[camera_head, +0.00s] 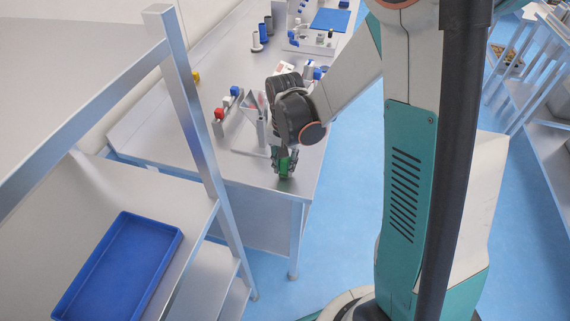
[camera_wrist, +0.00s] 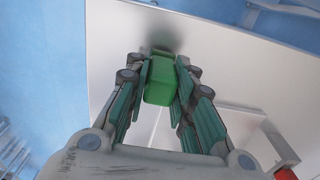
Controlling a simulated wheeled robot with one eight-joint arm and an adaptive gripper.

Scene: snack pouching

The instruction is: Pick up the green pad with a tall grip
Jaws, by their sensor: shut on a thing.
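The green pad (camera_wrist: 159,82) is a small green block in the wrist view, between the two fingers of my gripper (camera_wrist: 161,72). The fingers press on its left and right sides. In the head view my gripper (camera_head: 285,170) points down near the front end of the metal table (camera_head: 232,165), with a bit of the green pad (camera_head: 284,167) showing between the fingers. A dark shadow lies on the table just past the pad in the wrist view. I cannot tell whether the pad touches the table.
A metal stand (camera_head: 250,130) is just left of my gripper. Bottles with red (camera_head: 218,115) and blue caps stand behind it. A blue tray (camera_head: 120,270) lies on a shelf at the lower left, with a rack post (camera_head: 185,110) between. The table's right edge is close.

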